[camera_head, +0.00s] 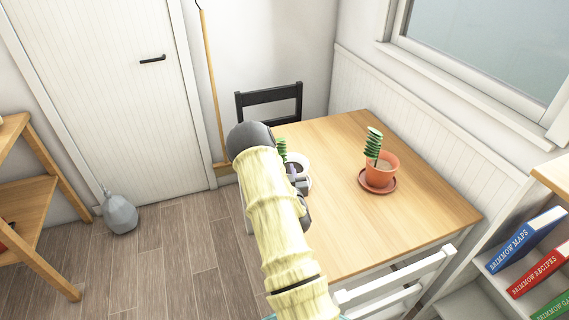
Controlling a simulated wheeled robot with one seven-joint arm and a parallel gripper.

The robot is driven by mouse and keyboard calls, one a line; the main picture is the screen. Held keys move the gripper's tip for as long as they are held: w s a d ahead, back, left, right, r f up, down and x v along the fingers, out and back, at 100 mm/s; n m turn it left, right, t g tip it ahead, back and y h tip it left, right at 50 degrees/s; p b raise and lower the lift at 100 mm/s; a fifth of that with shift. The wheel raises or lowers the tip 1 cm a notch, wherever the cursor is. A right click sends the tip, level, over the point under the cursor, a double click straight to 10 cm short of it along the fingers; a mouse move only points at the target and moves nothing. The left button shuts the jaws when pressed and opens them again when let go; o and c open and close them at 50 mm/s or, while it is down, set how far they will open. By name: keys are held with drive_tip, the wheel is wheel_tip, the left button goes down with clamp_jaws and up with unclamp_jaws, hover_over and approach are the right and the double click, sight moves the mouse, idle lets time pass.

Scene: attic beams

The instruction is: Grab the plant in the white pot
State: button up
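A plant with stacked green leaves (281,150) stands in a white pot (304,163) near the left side of the wooden table (345,232). My arm hides much of this plant and pot from the camera. My gripper (299,183) shows as a small grey part beside my arm, at the near side of the white pot. I cannot tell whether its fingers touch the pot, and their opening is hidden.
A similar plant (374,143) in a terracotta pot (380,172) on a saucer stands to the right on the table. A black chair (268,95) is behind, a white chair (395,283) in front. Books (526,240) fill a shelf at right.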

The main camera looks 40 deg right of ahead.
drive_tip(key=shift+p+x, duration=0.4)
drive_tip(key=shift+x, duration=1.8)
drive_tip(key=shift+f, duration=0.1)
drive_tip(key=shift+c, duration=0.2)
clamp_jaws()
